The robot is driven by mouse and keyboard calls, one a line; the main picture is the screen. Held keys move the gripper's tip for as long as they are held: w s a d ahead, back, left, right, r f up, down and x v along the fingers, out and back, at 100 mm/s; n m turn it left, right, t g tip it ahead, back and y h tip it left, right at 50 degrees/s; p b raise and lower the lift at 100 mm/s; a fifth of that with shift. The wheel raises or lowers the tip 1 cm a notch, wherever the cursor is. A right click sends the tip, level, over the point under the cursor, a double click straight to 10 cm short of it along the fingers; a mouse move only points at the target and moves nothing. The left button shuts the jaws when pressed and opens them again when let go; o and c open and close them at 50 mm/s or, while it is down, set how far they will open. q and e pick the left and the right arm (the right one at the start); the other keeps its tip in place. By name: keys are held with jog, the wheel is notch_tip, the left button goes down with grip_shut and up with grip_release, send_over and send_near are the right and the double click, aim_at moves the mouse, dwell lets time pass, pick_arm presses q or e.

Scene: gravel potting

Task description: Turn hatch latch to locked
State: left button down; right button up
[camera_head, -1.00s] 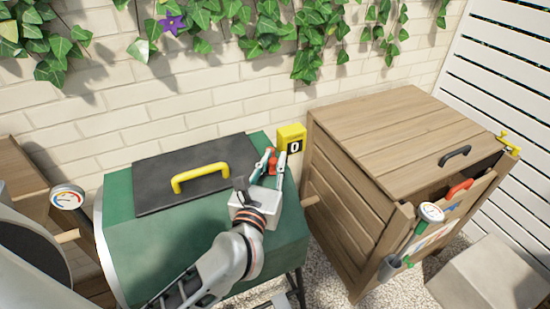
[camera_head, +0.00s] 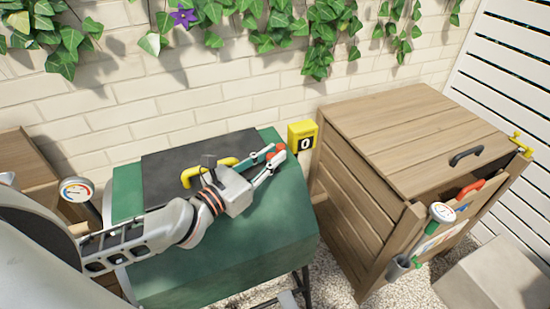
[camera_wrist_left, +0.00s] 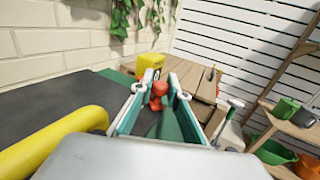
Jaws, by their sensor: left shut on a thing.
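A red latch (camera_head: 276,151) sits at the right end of the dark hatch (camera_head: 160,185) on the green drum (camera_head: 235,240). My left gripper (camera_head: 274,154) is shut on the latch, its fingers pointing right and slightly up. In the left wrist view the red latch (camera_wrist_left: 158,92) shows between the two fingers. The hatch's yellow handle (camera_head: 190,178) is partly hidden behind my gripper. It shows large at the left of the wrist view (camera_wrist_left: 60,138). My right gripper is not in view.
A yellow box marked 0 (camera_head: 301,135) stands just beyond the latch. A wooden bin (camera_head: 400,140) with a dark handle (camera_head: 467,156) stands to the right. A brick wall with ivy rises behind. A round gauge (camera_head: 76,190) stands at left.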

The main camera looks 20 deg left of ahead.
pick_arm(q)
jog(key=shift+a+h, duration=0.2)
jog(key=shift+h, duration=0.1)
dwell(0.4)
jog(key=c, duration=2)
grip_release()
jog(key=shift+o, duration=0.2)
jog(key=shift+d, duration=0.1)
